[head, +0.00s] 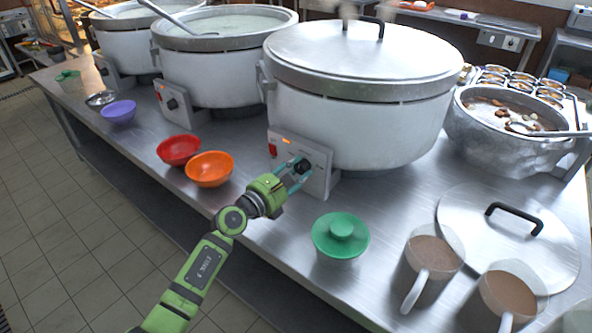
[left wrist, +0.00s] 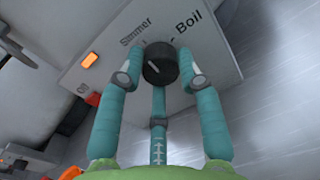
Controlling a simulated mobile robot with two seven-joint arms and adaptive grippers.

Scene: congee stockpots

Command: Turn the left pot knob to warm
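Three white pots stand in a row on the steel counter. The left pot (head: 125,50) is at the far left, with a dark knob on its control box (head: 106,72). The middle pot (head: 210,77) has its own knob (head: 172,104). The nearest pot (head: 355,125) is lidded, and its panel carries a black knob (head: 303,166). My left gripper (head: 296,172) is at this nearest knob. In the left wrist view its teal fingers stand open on both sides of the knob (left wrist: 160,64), with small gaps showing. "Simmer" and "Boil" labels show; the exact setting is unclear. My right gripper is out of view.
Brown-filled mugs (head: 433,254) and a loose steel lid (head: 511,240) lie at the right. An orange indicator (left wrist: 90,60) is lit on the panel.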

